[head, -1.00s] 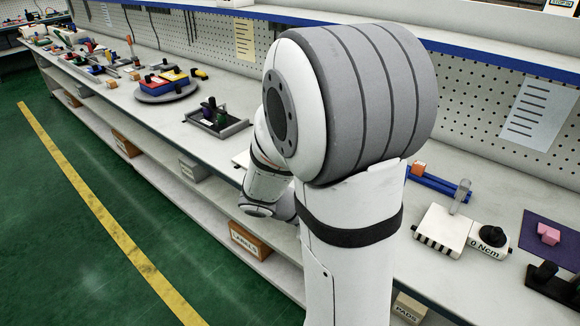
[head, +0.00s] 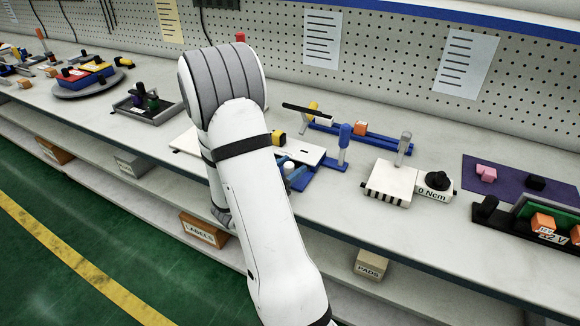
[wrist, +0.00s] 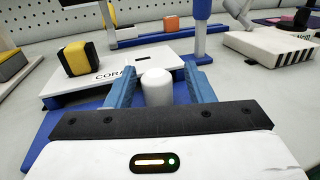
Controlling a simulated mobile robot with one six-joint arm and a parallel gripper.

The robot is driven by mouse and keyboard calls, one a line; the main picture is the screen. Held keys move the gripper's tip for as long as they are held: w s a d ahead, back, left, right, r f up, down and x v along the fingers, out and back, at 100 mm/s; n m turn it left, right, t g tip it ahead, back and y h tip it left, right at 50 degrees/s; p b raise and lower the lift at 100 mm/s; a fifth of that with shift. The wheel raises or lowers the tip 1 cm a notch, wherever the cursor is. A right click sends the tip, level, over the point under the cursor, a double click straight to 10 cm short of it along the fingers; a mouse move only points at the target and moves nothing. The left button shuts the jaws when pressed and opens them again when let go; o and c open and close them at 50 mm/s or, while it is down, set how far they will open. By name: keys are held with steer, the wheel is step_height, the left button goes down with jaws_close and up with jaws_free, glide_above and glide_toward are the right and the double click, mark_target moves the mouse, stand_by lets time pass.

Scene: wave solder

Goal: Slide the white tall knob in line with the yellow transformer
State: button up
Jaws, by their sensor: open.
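The white tall knob (wrist: 157,86) stands upright between the two blue fingers of my gripper (wrist: 161,84) in the wrist view. The gripper is open, with a gap showing on each side of the knob. The yellow transformer (wrist: 78,57), a yellow and black block, sits on a white plate (wrist: 112,77) with printed lettering, beyond the knob and to its left. In the head view the transformer (head: 279,138) and the white knob (head: 288,167) show beside my arm, which hides part of the fixture. The knob's foot is hidden by my gripper.
A blue post (head: 344,142) stands right of the plate. Behind is a blue rail (head: 380,139) with an orange block (head: 360,128). To the right are a white striped block (head: 389,184) and a torque tester (head: 433,186). The bench front edge is clear.

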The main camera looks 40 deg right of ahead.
steer(key=shift+w+d, duration=0.15)
steer(key=shift+d, duration=0.95)
steer(key=shift+f, duration=0.1)
jaws_close()
